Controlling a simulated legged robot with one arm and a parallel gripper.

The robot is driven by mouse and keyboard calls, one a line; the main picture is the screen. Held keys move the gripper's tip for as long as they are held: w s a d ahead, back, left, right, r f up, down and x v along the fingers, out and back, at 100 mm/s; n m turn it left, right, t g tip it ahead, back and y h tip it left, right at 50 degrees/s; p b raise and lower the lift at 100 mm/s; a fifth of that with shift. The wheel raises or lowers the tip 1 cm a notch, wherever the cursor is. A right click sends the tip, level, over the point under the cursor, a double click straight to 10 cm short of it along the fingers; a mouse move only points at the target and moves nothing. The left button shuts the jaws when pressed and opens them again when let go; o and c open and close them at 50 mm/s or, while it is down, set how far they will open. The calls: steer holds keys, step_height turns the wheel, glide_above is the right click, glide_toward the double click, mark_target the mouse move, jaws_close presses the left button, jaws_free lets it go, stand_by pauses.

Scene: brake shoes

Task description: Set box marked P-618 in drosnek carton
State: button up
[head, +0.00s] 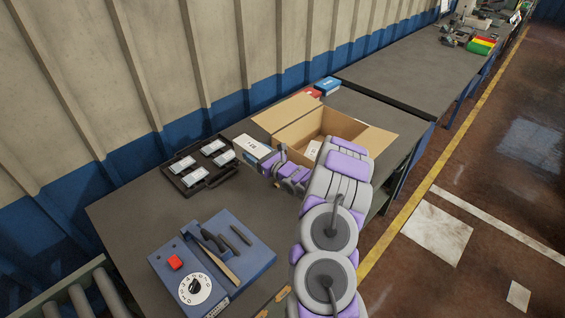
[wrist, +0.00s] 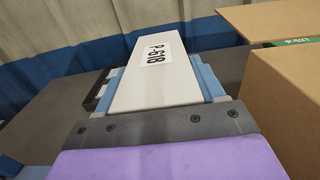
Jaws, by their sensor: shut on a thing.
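The white box marked P-618 (wrist: 150,80) is between the jaws of my gripper (wrist: 160,95) in the wrist view, its label facing the camera. In the head view the box (head: 252,147) is held by my gripper (head: 268,163) at the left of the open carton. The cardboard carton (head: 296,129) stands on the bench with its flaps spread, and a white-labelled item (head: 313,149) shows inside it. The carton's side (wrist: 285,95) also fills the right of the wrist view, apart from the held box.
A black tray (head: 187,183) with several pale parts lies left of my gripper. A blue device (head: 215,262) with a dial and red button is nearer. Red (head: 313,93) and blue (head: 328,86) boxes stand behind the carton. Bare bench lies between tray and device.

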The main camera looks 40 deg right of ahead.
step_height(320, 180, down, 5)
steer(key=shift+f+b, duration=0.2)
steer(key=shift+b, duration=0.4)
steer(key=shift+d+f, duration=0.1)
steer(key=shift+f, duration=0.4)
step_height(320, 180, down, 4)
steer(key=shift+r+b, duration=0.15)
steer(key=shift+b, duration=0.4)
steer(key=shift+r, duration=0.15)
steer(key=o, duration=1.3)
